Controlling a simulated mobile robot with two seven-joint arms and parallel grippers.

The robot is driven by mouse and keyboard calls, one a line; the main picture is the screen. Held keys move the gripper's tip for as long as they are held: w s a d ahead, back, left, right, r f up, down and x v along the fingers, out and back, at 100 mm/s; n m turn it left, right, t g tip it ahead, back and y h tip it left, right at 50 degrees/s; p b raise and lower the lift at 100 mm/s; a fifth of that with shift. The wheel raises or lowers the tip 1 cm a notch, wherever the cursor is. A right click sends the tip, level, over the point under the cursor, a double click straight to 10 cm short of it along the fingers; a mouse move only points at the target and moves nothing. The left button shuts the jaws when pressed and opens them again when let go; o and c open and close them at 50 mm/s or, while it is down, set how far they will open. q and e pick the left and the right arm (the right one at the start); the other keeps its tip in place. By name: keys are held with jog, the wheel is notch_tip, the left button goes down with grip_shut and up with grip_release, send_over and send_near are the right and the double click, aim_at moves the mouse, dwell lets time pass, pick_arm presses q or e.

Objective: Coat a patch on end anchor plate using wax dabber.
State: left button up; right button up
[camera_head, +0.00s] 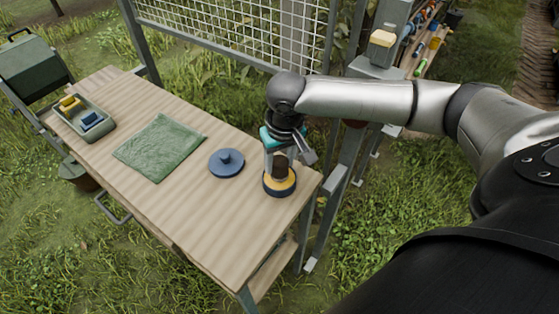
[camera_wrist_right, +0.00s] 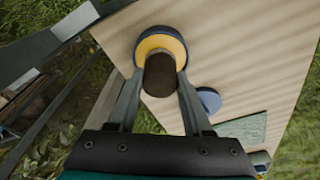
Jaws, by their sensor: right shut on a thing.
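The wax dabber shows as a dark brown cylindrical handle (camera_wrist_right: 160,75) between the fingers of my right gripper (camera_wrist_right: 158,88). In the head view my right gripper (camera_head: 279,160) points down at the table's right end, shut on the dabber (camera_head: 280,170). The dabber's lower end is over or in a round dark blue tin (camera_head: 279,193) with yellow wax; its tip is hidden, so contact is unclear. A blue knobbed lid (camera_head: 226,163) lies left of the tin. I cannot tell for sure which part is the end anchor plate; a grey steel post (camera_head: 345,150) stands beyond the table's right end. My left gripper is not in view.
The wooden table (camera_head: 245,225) has a clear front half. A green cloth (camera_head: 160,146) and a grey tray (camera_head: 98,133) with yellow and blue items lie to the left. A wire mesh panel (camera_head: 235,30) stands behind. A tool shelf (camera_head: 425,50) is at the back right.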

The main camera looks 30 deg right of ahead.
aim_at(277, 159)
jog(key=shift+f, duration=0.45)
dwell(1.0)
jog(key=shift+s+f+p, duration=0.15)
jog(key=shift+f+p, duration=0.05)
jog(key=shift+p, duration=0.4)
dwell(2.4)
jog(key=shift+r, duration=0.1)
notch_tip(277, 159, up, 7)
jog(key=p, duration=0.9)
jog(key=shift+r+p, duration=0.1)
jog(key=shift+p, duration=0.25)
dwell(0.4)
